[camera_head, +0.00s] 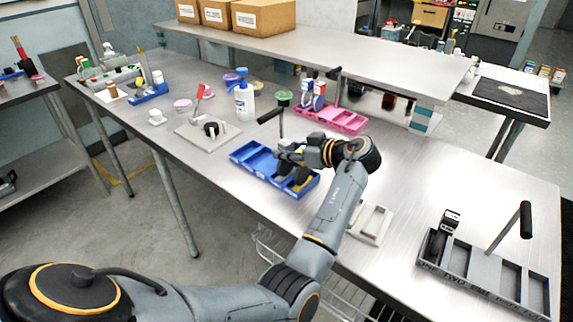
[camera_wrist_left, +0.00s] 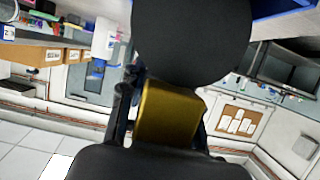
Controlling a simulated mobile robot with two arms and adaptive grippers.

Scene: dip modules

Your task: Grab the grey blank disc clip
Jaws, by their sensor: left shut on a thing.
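My left gripper (camera_head: 294,172) reaches over the right end of the blue tray (camera_head: 250,160). It is shut on a yellow-and-black piece. The piece shows in the left wrist view as a yellow block (camera_wrist_left: 168,112) between the dark fingers, with a large black disc (camera_wrist_left: 190,40) above it. In the head view, fingers and wrist cover most of the piece, so I cannot tell whether it is clear of the tray. I cannot clearly make out a grey blank disc clip. A dark, rounded piece (camera_head: 445,228) stands in the grey tray (camera_head: 480,278) at right. My right gripper is not in view.
A pink tray (camera_head: 335,122) stands behind the blue one, and a small white tray (camera_head: 372,226) beside my forearm. Upright black-handled rods rise by the blue and grey trays. A raised shelf (camera_head: 340,52) runs along the back. The table between pink and grey trays is clear.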

